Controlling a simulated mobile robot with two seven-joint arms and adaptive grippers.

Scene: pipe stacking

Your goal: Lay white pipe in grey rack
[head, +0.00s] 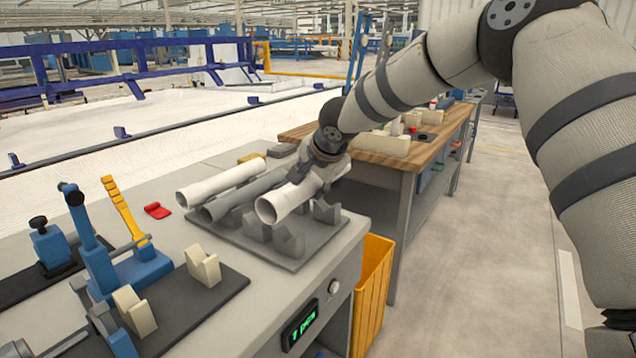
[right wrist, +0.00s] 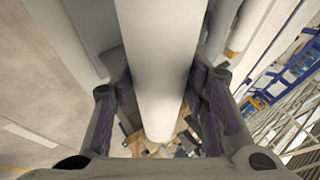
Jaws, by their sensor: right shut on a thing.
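A white pipe (head: 283,203) is in my right gripper (head: 316,178), its open end facing the front left. In the right wrist view the same pipe (right wrist: 160,50) runs between the two fingers, which are closed on its sides. The grey rack (head: 294,263) is a flat plate with several V-shaped blocks on the bench. The held pipe is over the right part of the rack; I cannot tell whether it touches the blocks. A grey pipe (head: 240,197) and another white pipe (head: 218,185) lie to its left. My left gripper is not in view.
A blue and yellow clamp fixture (head: 110,262) with cream blocks (head: 203,266) stands at the left of the bench. A small red item (head: 157,210) lies behind it. A yellow bin (head: 372,288) is beside the bench, and a wooden-topped table (head: 435,143) stands behind.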

